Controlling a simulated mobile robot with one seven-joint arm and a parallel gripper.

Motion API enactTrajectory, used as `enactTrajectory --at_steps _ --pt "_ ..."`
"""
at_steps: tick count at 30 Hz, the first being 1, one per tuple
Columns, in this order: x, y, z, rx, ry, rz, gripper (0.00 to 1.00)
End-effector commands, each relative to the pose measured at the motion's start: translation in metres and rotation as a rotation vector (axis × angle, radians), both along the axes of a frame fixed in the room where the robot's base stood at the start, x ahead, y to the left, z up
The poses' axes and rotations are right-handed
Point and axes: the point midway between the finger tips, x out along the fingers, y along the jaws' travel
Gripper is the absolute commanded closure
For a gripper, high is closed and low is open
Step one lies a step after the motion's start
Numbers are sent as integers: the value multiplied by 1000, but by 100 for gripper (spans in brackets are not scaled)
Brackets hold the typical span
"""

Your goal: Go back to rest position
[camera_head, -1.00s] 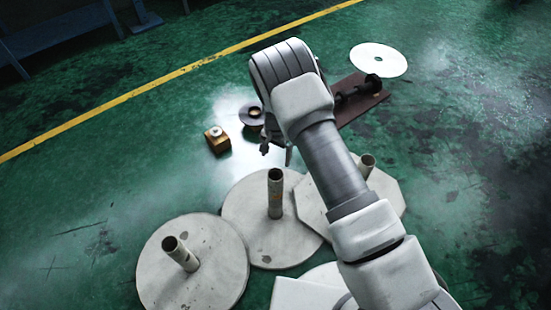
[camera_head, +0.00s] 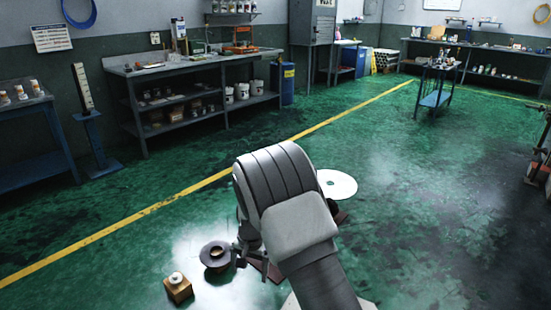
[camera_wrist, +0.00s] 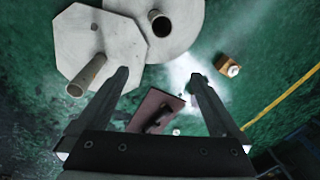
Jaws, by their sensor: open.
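My gripper (camera_wrist: 159,76) is open in the wrist view, with its two fingers apart and nothing between them. It hangs above the floor objects. In the head view my bent arm fills the lower middle, and its links hide most of the gripper. A reddish-brown board (camera_wrist: 152,106) with a dark part on it lies below and between the fingers in the wrist view. A pale octagonal plate (camera_wrist: 118,38) with a tilted-looking tube (camera_wrist: 86,76) and a pale round plate (camera_wrist: 190,28) with a tube (camera_wrist: 160,23) lie at the top.
A workbench (camera_head: 195,68) stands behind the yellow line; a small blue cart (camera_head: 435,98) stands far right.

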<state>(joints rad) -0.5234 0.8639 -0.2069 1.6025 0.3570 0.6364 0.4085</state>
Motion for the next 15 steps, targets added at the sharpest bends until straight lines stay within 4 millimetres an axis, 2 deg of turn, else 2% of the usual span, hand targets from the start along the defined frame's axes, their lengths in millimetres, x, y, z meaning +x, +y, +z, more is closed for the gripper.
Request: enactTrajectory --at_steps 1,3,10,15 --pt "0 -6 20 11 -12 3 0" --pt "-1 -14 42 23 -25 9 0" --pt "-14 -43 113 52 -72 37 0" --pt "-31 -65 160 65 -109 61 0"
